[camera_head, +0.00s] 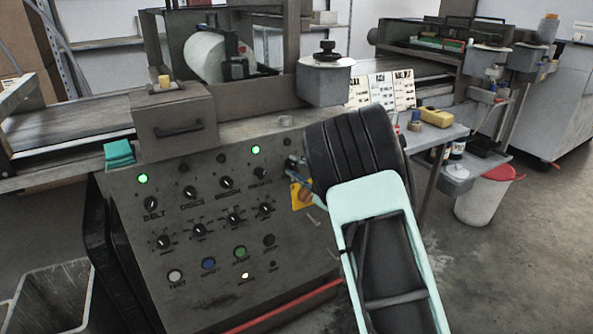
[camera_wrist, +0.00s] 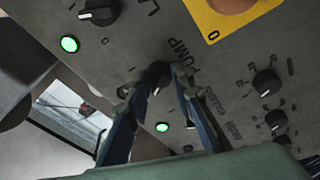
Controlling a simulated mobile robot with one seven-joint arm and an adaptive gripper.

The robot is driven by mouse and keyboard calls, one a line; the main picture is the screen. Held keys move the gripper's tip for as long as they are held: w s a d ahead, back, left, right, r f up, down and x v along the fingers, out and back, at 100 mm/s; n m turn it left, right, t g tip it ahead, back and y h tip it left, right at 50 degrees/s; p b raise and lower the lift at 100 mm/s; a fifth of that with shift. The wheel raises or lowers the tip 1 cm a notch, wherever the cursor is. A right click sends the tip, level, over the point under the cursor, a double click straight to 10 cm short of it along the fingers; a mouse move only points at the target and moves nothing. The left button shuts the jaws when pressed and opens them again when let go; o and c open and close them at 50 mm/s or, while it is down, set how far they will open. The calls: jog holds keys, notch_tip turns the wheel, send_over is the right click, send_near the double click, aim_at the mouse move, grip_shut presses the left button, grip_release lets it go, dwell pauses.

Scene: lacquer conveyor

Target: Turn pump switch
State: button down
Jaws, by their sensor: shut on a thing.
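The pump switch (camera_wrist: 157,74) is a dark round knob on the grey control panel (camera_head: 208,264), beside the printed word PUMP in the wrist view. My gripper (camera_wrist: 152,84) has its two blue fingers on either side of the knob, shut on it. The fingers partly cover the knob, so its pointer direction cannot be made out. In the head view my gripper (camera_head: 297,178) reaches the right part of the panel, and my arm hides much of that area.
A yellow plate (camera_head: 301,196) is close to my gripper. Several other knobs (camera_head: 227,183), coloured buttons (camera_head: 208,264) and lit green lamps (camera_head: 255,149) are on the panel. A metal box (camera_head: 325,79) stands above. A white bin (camera_head: 482,200) stands on the floor at right.

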dwell(0.4)
jog(key=c, duration=1.7)
grip_release()
jog(key=shift+s+d, duration=0.1)
jog(key=v, duration=1.1)
jog(key=shift+s+d, duration=0.25)
jog(key=shift+s, duration=0.05)
